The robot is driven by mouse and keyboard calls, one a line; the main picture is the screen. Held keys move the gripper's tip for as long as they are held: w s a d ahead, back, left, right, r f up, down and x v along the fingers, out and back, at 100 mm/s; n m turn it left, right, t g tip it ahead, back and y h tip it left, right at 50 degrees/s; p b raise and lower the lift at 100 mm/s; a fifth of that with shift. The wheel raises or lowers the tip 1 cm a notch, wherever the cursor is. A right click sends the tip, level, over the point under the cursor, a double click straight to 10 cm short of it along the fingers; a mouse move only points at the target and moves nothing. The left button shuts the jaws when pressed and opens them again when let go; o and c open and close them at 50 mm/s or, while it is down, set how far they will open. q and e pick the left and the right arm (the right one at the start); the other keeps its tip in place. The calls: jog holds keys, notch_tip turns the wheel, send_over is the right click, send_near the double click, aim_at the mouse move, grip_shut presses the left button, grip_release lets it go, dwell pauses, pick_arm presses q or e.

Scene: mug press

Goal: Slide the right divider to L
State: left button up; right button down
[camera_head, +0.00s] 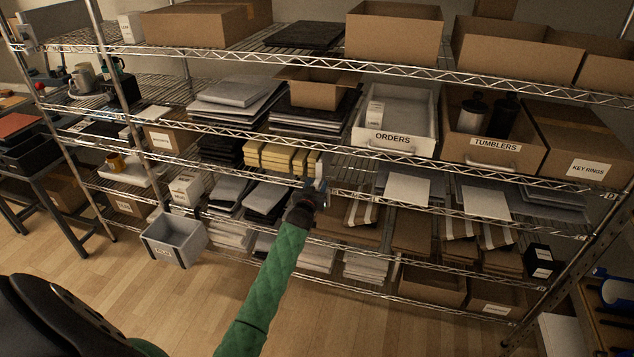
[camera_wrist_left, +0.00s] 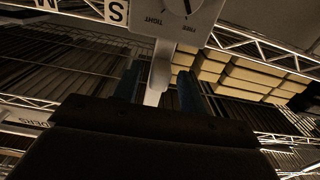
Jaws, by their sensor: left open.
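The divider at the shelf edge is a pale plate with a knob in the left wrist view (camera_wrist_left: 178,22). Its face reads FREE and TIGHT, and a narrow tab (camera_wrist_left: 157,80) hangs from it. A size letter S (camera_wrist_left: 116,12) shows just left of it, with an M (camera_wrist_left: 45,4) further left; no L is readable. In the head view the divider (camera_head: 320,167) is small, right of the yellow boxes. My left gripper (camera_head: 318,190) reaches the shelf edge there. In the left wrist view its open fingers (camera_wrist_left: 160,78) stand on both sides of the tab. My right gripper is out of view.
Stacked yellow boxes (camera_head: 282,157) lie left of my gripper on the same shelf. Above stand the ORDERS bin (camera_head: 393,139) and TUMBLERS box (camera_head: 494,145). The wire shelf edge (camera_head: 350,179) runs across in front. A grey bin (camera_head: 174,241) juts out at lower left.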

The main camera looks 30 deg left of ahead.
pick_arm(q)
jog(key=shift+w+a, duration=0.15)
jog(key=shift+w, duration=0.4)
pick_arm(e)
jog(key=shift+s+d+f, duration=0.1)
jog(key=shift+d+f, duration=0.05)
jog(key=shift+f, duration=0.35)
pick_arm(q)
grip_shut()
